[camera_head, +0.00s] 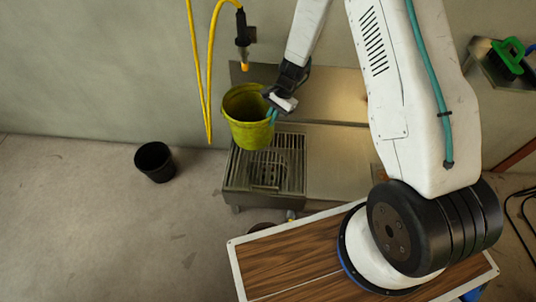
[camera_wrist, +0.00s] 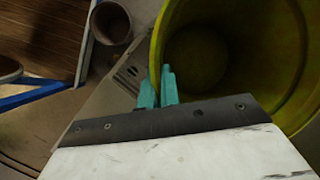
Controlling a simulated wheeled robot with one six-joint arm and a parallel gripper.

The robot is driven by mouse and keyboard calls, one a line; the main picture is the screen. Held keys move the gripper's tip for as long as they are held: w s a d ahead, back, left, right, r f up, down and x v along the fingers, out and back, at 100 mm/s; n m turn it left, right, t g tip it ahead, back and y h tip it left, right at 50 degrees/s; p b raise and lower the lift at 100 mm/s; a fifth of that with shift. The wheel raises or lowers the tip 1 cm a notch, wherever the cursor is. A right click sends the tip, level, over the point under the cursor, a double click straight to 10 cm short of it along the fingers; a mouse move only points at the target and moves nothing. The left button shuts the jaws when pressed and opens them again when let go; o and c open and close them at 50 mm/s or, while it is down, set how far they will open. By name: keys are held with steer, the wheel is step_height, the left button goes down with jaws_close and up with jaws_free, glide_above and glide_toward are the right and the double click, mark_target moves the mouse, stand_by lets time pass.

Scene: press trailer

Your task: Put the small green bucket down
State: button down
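The small green bucket (camera_head: 246,121) is yellow-green and empty as far as I can see inside. It hangs nearly upright, slightly tilted, above the metal grate (camera_head: 268,170). My gripper (camera_head: 271,115) is at its right rim, with teal fingers. In the wrist view the fingers (camera_wrist: 158,88) are closed together on the wall of the bucket (camera_wrist: 230,45), one inside and one outside. The bucket's underside seems clear of the grate, though the exact gap is hard to tell.
A steel bench (camera_head: 335,165) adjoins the grate. A yellow hose (camera_head: 208,70) with a nozzle (camera_head: 242,40) hangs close behind the bucket. A black bucket (camera_head: 155,161) stands on the floor at left; open floor surrounds it. A wood-topped deck (camera_head: 285,262) lies in front. A grey-brown round container shows in the wrist view (camera_wrist: 110,22).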

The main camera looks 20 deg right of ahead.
steer(key=s+d+f+m+t, duration=0.2)
steer(key=f+m, duration=0.2)
steer(key=f, duration=0.5)
steer(key=s+d+f+m+t, duration=0.2)
steer(key=f+m, duration=0.3)
steer(key=f, duration=0.4)
steer(key=shift+d+f+h, duration=0.2)
steer(key=shift+d+h, duration=0.1)
steer(key=shift+d, duration=0.35)
steer(key=c, duration=1.6)
jaws_free()
